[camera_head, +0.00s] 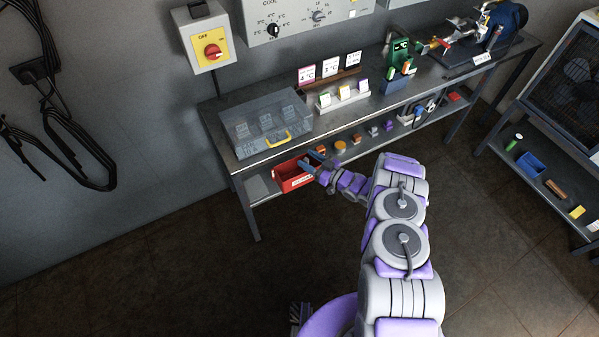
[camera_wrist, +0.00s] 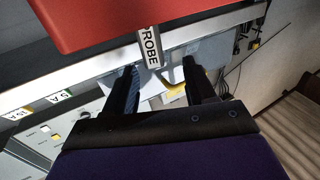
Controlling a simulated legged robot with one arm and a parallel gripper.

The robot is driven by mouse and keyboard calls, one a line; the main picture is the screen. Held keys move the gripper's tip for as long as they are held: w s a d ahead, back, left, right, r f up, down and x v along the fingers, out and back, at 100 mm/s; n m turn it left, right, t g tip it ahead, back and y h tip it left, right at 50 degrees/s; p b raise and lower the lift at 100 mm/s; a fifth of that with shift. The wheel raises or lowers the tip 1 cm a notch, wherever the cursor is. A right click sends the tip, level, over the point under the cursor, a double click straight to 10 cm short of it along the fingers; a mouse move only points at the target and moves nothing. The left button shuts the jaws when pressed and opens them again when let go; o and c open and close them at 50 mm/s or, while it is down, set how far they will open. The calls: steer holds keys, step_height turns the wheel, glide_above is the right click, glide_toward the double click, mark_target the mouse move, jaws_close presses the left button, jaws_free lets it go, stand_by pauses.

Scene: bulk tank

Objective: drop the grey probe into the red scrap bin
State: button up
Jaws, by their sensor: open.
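The red scrap bin (camera_head: 291,178) sits at the left end of the bench's lower shelf, with a white label on its front. In the wrist view the red bin (camera_wrist: 85,22) fills the top left. In the head view my gripper (camera_head: 311,160) is at the bin; I cannot make out the probe there.
A clear case (camera_head: 262,125) with a yellow handle stands on the bench top above the bin. The bench's front edge (camera_head: 300,128) runs over the shelf. Small items such as an orange piece (camera_head: 340,145) lie on the shelf to the right. The floor in front is clear.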

steer(key=p+v, duration=0.3)
steer(key=v, duration=1.1)
steer(key=shift+s+d+p, duration=0.2)
steer(key=shift+s+p, duration=0.1)
steer(key=shift+p, duration=0.05)
